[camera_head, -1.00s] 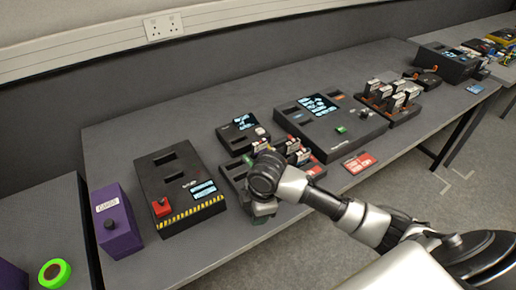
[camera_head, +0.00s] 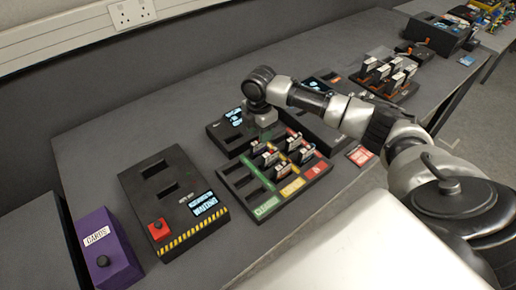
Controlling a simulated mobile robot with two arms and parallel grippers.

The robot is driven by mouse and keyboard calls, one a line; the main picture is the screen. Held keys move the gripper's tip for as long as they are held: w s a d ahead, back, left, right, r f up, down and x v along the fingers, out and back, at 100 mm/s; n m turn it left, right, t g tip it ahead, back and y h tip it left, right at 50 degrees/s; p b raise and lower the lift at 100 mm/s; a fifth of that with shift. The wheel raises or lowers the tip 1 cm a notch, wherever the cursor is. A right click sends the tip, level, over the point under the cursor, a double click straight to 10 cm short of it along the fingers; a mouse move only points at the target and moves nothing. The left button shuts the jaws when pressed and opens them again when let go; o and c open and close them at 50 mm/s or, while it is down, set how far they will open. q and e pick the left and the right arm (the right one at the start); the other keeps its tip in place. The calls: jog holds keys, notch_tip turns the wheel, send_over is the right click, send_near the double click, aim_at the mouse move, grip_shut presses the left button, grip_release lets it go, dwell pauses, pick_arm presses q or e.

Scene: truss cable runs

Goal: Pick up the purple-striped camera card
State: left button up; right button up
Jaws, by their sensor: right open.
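Several small cards with white labels (camera_head: 281,170) stand upright in a black tray (camera_head: 238,182) with green, yellow and red lanes. More white-labelled cards (camera_head: 395,82) stand in a rack at the upper right. The cards are too small for me to tell which has a purple stripe. My right gripper (camera_head: 264,134) points down just behind the tray's cards, beside a small black screen device (camera_head: 228,130). It is open, and its fingertips are partly hidden and hard to make out. My left gripper is not in view.
A purple box (camera_head: 108,252) labelled "CARDS" is at the far left. A red card-like item (camera_head: 360,156) lies near the table's front edge.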

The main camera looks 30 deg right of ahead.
aim_at(258, 145)
jog(key=f, duration=0.3)
jog(key=f+p, duration=0.1)
jog(key=shift+s+a+f, duration=0.2)
jog(key=shift+s+a, duration=0.05)
jog(key=shift+f, duration=0.55)
jog(key=c, duration=0.4)
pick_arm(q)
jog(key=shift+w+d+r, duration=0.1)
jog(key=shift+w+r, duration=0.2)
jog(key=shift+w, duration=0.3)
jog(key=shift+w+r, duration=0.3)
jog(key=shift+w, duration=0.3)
pick_arm(e)
grip_shut()
